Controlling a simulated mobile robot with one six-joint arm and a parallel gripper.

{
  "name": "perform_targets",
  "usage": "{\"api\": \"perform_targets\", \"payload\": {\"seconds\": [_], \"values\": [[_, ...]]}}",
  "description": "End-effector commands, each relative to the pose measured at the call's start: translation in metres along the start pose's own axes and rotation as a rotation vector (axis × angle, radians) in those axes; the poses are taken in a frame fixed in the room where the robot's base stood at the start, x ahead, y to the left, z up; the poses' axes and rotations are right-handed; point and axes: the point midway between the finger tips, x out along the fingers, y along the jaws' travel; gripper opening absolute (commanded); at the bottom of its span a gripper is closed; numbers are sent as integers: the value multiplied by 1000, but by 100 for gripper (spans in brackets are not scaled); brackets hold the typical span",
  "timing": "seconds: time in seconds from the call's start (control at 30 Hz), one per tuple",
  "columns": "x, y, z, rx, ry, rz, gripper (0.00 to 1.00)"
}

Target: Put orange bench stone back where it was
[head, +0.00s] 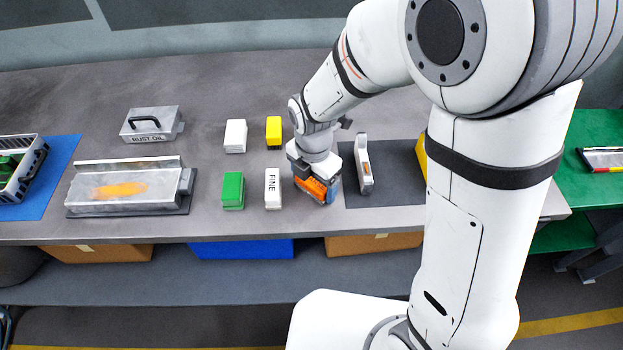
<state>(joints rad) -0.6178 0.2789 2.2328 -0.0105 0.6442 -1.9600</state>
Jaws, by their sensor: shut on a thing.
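My gripper (317,184) is shut on the orange bench stone (312,190), near the front edge of the bench. The stone is partly covered by the gripper; I cannot tell whether it touches the bench top. It is just right of a white block marked FINE (272,188) and left of the dark mat (395,191). A green block (232,189) stands left of the FINE block. Behind them are a plain white block (235,135) and a yellow block (273,131).
A metal tray with an orange stain (125,188) and a handled lid marked RUST OIL (150,125) are on the left. A blue mat (46,190) carries a metal basket (22,165). A grey upright tool (363,164) stands close right of my gripper. My arm hides the bench's right part.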

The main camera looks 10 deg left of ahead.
Motion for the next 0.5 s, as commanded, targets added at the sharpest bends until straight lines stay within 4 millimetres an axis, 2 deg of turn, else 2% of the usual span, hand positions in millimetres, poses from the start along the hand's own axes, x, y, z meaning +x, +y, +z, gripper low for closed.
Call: {"api": "perform_targets", "payload": {"seconds": [0.33,0.37,0.5], "values": [[4,0,0,-1,0,1,57],[3,0,0,-1,0,1,84],[3,0,-1,-1,0,1,95]]}}
